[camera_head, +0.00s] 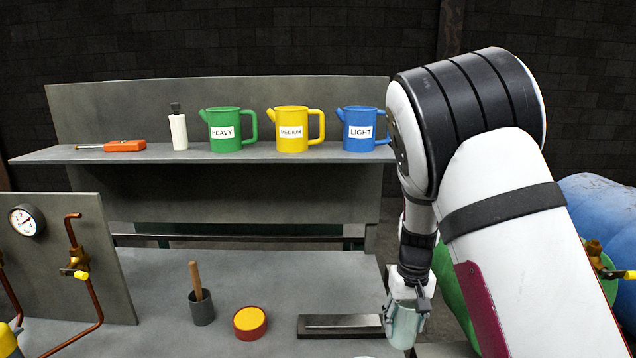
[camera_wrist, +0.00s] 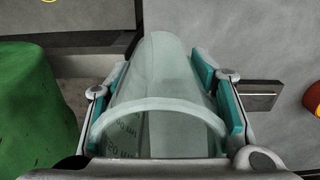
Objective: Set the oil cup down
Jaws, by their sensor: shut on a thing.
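The oil cup is a clear, pale greenish glass cylinder (camera_wrist: 158,75) with small printed marks, seen in the wrist view. My gripper (camera_wrist: 165,85) is shut on it, with one teal-padded finger on each side. In the head view the cup (camera_head: 404,328) hangs below my gripper (camera_head: 408,300), at the right end of the grey bench (camera_head: 170,285). The cup's lower end is near the bottom picture edge, and I cannot tell whether it touches anything.
A flat dark block (camera_head: 340,326) lies just left of the cup. A red-and-yellow round tin (camera_head: 250,322) and a grey pot with a wooden handle (camera_head: 201,307) stand farther left. Green, yellow and blue jugs stand on the shelf (camera_head: 90,155). A green rounded object (camera_wrist: 35,110) is close by.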

